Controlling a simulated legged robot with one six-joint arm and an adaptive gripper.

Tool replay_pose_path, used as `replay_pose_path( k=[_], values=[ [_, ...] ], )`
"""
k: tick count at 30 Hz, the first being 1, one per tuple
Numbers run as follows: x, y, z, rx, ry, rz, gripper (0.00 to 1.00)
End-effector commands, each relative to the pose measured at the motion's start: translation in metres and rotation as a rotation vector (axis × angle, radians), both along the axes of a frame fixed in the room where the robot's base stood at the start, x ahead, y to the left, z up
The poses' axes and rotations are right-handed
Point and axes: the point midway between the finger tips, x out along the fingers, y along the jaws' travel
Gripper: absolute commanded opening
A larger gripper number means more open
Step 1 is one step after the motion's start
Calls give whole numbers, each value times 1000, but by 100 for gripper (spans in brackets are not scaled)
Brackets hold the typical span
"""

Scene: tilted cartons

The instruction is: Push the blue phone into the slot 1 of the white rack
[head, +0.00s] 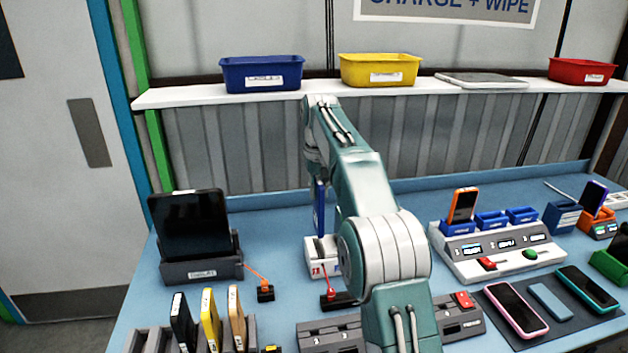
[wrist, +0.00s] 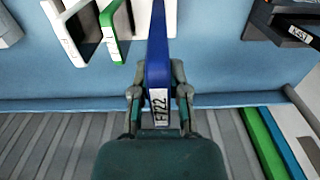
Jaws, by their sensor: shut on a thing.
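The blue phone (wrist: 157,58) is between the two fingers of my gripper (wrist: 159,93), which is shut on it. Its labelled end faces the wrist camera, and its far end leaves the top of the picture. In the head view the blue phone (head: 319,208) stands upright just above or at the white rack (head: 323,258), partly behind my arm. My arm hides much of the rack in the head view, and I cannot tell whether the phone is inside slot 1.
A dark stand with a tablet (head: 190,225) is at the left. A grey rack with several cases (head: 208,322) is at the front left. A white charging station (head: 495,250) with an orange phone is at the right. Bins sit on the shelf (head: 300,92) behind.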

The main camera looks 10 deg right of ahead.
Motion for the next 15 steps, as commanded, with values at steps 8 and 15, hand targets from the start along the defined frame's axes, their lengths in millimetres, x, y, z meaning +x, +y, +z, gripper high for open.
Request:
replay_pose_path(
  k=[8, 15],
  values=[
    [0, 0, -3, 0, 0, 0, 0],
    [0, 0, -17, 0, 0, 0, 0]
  ],
)
